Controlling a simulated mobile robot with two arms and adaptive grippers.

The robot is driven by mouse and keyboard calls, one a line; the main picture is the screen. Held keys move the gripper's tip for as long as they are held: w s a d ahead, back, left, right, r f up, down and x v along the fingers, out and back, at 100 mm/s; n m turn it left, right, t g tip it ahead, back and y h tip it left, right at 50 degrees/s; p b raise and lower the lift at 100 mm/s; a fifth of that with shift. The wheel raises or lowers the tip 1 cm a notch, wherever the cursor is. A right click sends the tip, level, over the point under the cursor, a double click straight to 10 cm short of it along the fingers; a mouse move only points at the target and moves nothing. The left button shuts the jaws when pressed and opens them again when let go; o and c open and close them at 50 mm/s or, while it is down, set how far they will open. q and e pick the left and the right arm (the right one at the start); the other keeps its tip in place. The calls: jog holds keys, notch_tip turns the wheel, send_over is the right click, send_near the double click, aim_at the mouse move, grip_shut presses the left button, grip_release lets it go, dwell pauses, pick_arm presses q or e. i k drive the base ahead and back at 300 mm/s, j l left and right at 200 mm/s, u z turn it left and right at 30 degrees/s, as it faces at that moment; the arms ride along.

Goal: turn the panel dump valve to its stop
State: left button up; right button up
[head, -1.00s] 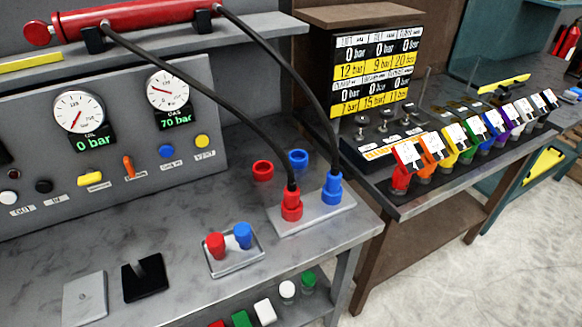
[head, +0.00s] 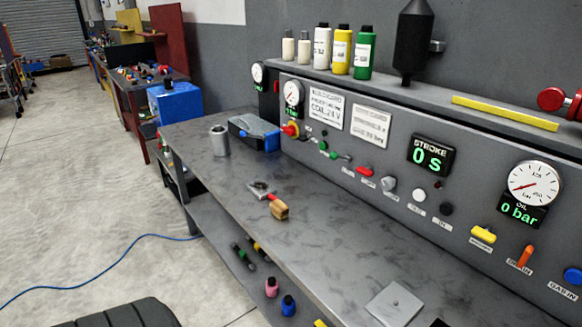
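The grey panel (head: 400,130) runs along the back of the bench. It carries a red lever (head: 365,171), a yellow handle (head: 483,234), an orange lever (head: 525,256), a blue knob (head: 573,274) and small green-tipped levers (head: 330,150). A red and yellow knob (head: 290,130) sits at its left end. The labels are too small to tell surely which one is the dump valve. Neither of my grippers is in view.
The bench top (head: 240,180) holds a metal cup (head: 219,141), a blue and grey device (head: 254,134), a wooden-headed tool (head: 279,210) and a grey plate (head: 394,304). Bottles (head: 322,47) stand on the shelf above. A blue hose (head: 110,242) lies on the open floor at left.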

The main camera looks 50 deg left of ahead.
aim_at(367, 172)
jog(key=u, duration=1.1)
jog(key=i+j+z, duration=0.5)
jog(key=j, duration=0.25)
jog(key=k, duration=0.1)
